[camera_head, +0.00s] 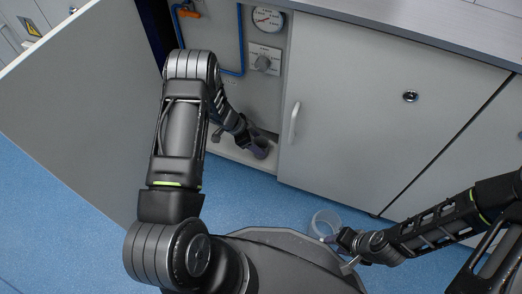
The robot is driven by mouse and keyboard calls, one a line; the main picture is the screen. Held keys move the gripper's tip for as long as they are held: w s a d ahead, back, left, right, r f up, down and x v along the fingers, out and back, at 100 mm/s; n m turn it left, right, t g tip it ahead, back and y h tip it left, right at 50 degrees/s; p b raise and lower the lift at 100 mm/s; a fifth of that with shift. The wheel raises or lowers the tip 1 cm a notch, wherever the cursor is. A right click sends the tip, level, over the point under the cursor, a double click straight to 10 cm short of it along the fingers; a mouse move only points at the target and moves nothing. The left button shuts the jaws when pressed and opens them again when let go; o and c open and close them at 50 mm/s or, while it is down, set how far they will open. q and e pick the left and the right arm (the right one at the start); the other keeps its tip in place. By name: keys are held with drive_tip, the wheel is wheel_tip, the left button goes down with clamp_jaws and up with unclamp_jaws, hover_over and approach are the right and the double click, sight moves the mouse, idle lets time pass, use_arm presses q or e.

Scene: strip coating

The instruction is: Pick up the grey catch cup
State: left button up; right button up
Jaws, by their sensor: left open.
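A small dark grey cup (262,147), likely the catch cup, is on the pale floor of the open cabinet, close to its front edge. My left arm reaches into the cabinet, and my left gripper (247,143) is open right at the cup. The fingers overlap the cup, and I cannot tell whether they touch it. My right gripper (335,239) is low in front of the cabinet, shut on the wall of a clear round cup (324,222).
The cabinet door (75,100) stands wide open at the left. A closed grey door (360,110) with a handle borders the opening on the right. The blue floor (90,240) is clear.

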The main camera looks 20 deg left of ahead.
sight(261, 145)
use_arm(q)
drive_tip(key=b+x, duration=0.1)
drive_tip(key=x, duration=0.2)
use_arm(e)
drive_tip(key=shift+w+f, duration=0.15)
drive_tip(key=shift+f, duration=0.65)
use_arm(q)
drive_tip(key=c, duration=1.1)
drive_tip(key=shift+r, duration=0.1)
